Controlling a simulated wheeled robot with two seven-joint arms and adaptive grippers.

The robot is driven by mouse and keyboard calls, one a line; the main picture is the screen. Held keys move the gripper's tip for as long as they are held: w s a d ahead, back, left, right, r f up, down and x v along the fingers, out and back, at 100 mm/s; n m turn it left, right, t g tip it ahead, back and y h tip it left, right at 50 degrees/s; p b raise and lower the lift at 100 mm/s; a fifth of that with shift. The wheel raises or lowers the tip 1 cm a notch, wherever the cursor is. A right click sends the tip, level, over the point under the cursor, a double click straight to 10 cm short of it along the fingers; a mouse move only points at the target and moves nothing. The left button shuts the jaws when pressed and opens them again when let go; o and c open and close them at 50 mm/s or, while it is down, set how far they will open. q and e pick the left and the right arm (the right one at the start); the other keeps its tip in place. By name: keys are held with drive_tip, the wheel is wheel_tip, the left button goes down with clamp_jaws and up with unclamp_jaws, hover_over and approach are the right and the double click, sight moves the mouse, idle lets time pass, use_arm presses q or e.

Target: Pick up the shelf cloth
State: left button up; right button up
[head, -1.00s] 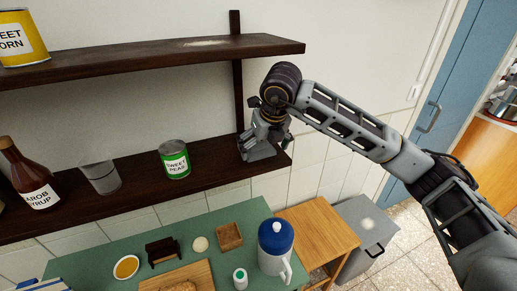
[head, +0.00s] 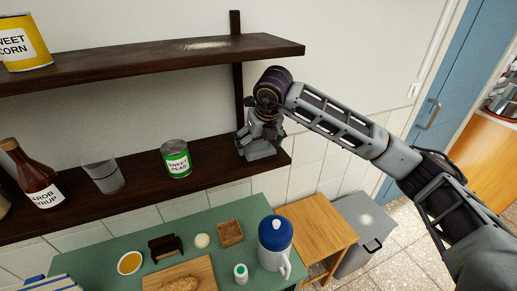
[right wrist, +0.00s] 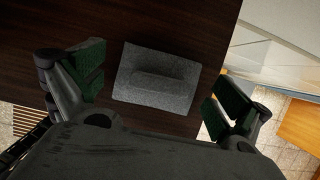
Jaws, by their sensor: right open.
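The shelf cloth (right wrist: 157,78) is a grey, folded-looking piece with a raised ridge across its middle. It lies flat on the dark wooden shelf in the right wrist view. My right gripper (right wrist: 158,88) is open, with one green-padded finger to each side of the cloth and a visible gap on both sides. In the head view my right gripper (head: 260,138) is low over the right end of the lower shelf (head: 215,178). There it largely hides the cloth, and I cannot separate the two clearly. My left gripper is not in view.
A green sweet peas can (head: 176,159) stands left of my right gripper, then a clear glass (head: 103,176) and a syrup bottle (head: 36,173). An upper shelf (head: 150,62) runs above. Below is a green table with a blue-lidded jug (head: 275,245).

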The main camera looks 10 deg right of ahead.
drive_tip(key=c, duration=0.9)
drive_tip(key=shift+r, duration=0.1)
drive_tip(key=shift+r+b, duration=0.4)
drive_tip(key=shift+r, duration=0.2)
drive_tip(key=s+d+b, duration=0.1)
drive_tip(key=s+b, duration=0.1)
drive_tip(key=s, duration=0.7)
drive_tip(key=s+d+b, duration=0.2)
drive_tip(key=s, duration=0.6)
drive_tip(key=shift+s+d+b, duration=0.25)
drive_tip(key=shift+s+b, duration=0.15)
drive_tip(key=o, duration=0.3)
drive_tip(key=shift+c, duration=0.9)
